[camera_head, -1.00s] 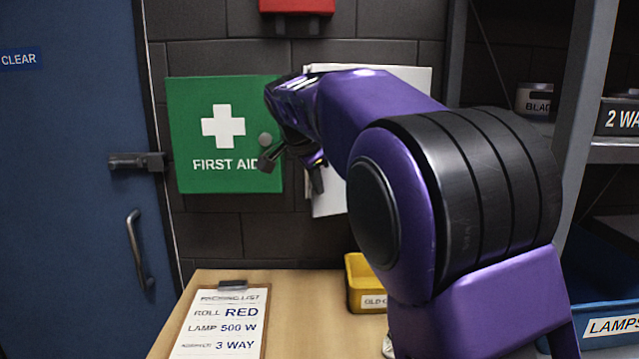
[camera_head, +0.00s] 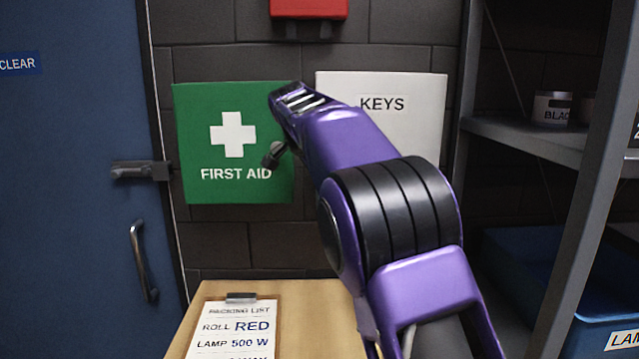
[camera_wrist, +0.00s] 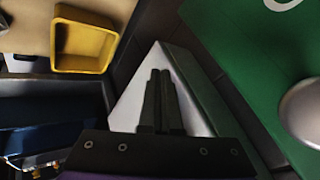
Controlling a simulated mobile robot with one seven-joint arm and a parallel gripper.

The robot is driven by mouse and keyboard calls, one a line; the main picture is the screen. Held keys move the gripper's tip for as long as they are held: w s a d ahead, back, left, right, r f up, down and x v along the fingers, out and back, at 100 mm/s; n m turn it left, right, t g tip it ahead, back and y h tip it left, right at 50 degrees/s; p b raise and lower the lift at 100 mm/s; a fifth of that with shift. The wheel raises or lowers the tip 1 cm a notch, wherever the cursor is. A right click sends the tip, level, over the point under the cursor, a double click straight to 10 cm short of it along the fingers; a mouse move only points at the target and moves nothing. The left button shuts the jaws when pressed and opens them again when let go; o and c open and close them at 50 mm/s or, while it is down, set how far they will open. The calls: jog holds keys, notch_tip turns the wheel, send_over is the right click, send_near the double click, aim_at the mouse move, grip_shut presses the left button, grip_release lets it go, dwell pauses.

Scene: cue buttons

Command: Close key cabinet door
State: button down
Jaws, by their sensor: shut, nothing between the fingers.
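The white key cabinet (camera_head: 410,110) hangs on the wall right of the green first aid box and reads KEYS. Its door front looks flat to the wall in the head view; my arm covers its lower left, so I cannot tell if it is fully shut. In the wrist view the cabinet's white face (camera_wrist: 130,105) lies behind my gripper (camera_wrist: 160,76). The fingers are together and empty, in front of the white face. I cannot tell if they touch it. In the head view the fingers are hidden behind my arm.
The green first aid box (camera_head: 232,105) is close on the left; its round knob (camera_wrist: 302,112) is near my gripper in the wrist view. A wooden table (camera_head: 300,300) with a packing list (camera_head: 235,325) and a yellow bin (camera_wrist: 85,40) is below. A grey shelf (camera_head: 530,135) stands right.

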jog(key=shift+w+a+r+m, duration=0.15)
jog(key=shift+w+m, duration=0.25)
jog(key=shift+w, duration=0.4)
jog(key=shift+w+r+h, duration=0.1)
jog(key=shift+r+h, duration=0.1)
jog(key=shift+h, duration=0.1)
jog(key=shift+d, duration=0.25)
